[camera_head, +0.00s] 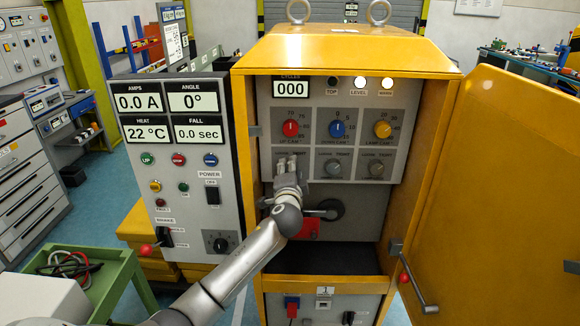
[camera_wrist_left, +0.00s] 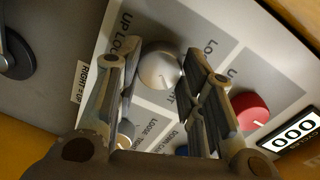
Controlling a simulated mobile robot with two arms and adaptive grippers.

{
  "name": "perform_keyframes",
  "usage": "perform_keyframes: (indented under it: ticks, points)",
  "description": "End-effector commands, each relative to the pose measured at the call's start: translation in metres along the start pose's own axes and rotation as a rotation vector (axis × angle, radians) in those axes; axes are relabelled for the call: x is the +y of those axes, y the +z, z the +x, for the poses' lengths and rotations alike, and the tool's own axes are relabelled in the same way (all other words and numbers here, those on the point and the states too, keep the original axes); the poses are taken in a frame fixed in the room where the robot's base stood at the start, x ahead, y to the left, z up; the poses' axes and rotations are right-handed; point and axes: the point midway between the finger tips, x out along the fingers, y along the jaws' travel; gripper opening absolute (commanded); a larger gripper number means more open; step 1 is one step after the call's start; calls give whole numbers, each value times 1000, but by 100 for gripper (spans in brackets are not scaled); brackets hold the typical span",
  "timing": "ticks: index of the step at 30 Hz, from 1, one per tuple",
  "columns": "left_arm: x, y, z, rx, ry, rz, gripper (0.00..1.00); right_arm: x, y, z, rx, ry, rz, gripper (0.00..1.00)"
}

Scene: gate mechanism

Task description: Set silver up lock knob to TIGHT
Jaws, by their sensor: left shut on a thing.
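The silver up lock knob (camera_wrist_left: 160,66) sits on a grey plate with a partly hidden "UP LO..." label in the left wrist view. My left gripper (camera_wrist_left: 156,72) has its fingers on either side of the knob and is shut on it. In the head view, my left gripper (camera_head: 289,170) is at the panel's lower left knob place, below the red knob (camera_head: 290,128), and hides the silver knob there. The plate's LOOSE and TIGHT marks are partly covered. I cannot tell which mark the knob points to. My right gripper is not in view.
Two other silver knobs, middle (camera_head: 333,168) and right (camera_head: 376,169), sit close to the right. Blue (camera_head: 337,130) and yellow (camera_head: 382,129) knobs are above them. The open yellow door (camera_head: 500,190) stands at right. The meter panel (camera_head: 180,150) stands at left.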

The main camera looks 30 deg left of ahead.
Motion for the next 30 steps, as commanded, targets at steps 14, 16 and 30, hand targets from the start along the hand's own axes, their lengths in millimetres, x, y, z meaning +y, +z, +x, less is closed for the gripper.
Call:
perform_keyframes:
  ticks: [14, 16, 30]
  points:
    - [0, 0, 0, -7, -1, 104, 12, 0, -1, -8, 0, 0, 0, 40]
    - [0, 0, 0, -7, -1, 105, 12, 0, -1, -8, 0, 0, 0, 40]
    - [0, 0, 0, -7, -1, 103, 58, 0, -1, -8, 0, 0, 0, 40]
